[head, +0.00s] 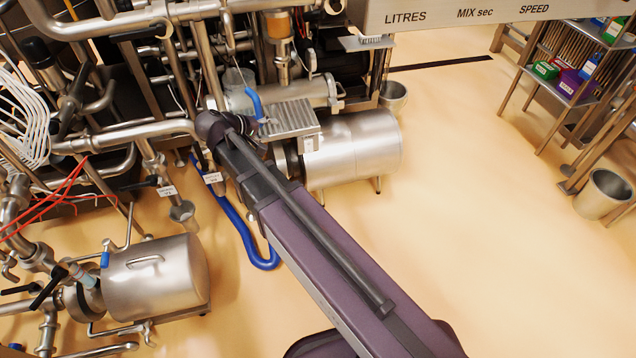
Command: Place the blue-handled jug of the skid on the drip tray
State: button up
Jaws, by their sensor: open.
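The jug (236,78) is a clear, pale vessel with a curved blue handle (256,103), seen small among the pipework near the top centre. The drip tray (291,119) appears to be the ribbed steel plate just right of and below the handle, above a large steel cylinder. Its visible top is bare. I cannot tell what the jug rests on or whether it touches the tray. My arm reaches from the bottom right up to a dark joint just below the jug. My gripper's fingers do not show.
Steel pipes and valves crowd the left and top. A steel motor housing (352,150) lies below the tray. A blue hose (240,230) loops on the floor, and a steel drum (155,278) stands lower left. Shelving (570,90) and a bin (604,193) stand right. The floor between is clear.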

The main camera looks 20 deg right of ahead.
jog(key=s+d+f+m+g+y, duration=0.2)
jog(key=s+d+f+y, duration=0.2)
jog(key=s, duration=0.4)
jog(key=s+d+f+m+g+y, duration=0.2)
jog(key=s+d+f+g+y, duration=0.1)
jog(key=s+d+y, duration=0.3)
jog(key=s+f, duration=0.1)
jog(key=s, duration=0.1)
jog(key=shift+s+m, duration=0.3)
jog(key=shift+s, duration=0.05)
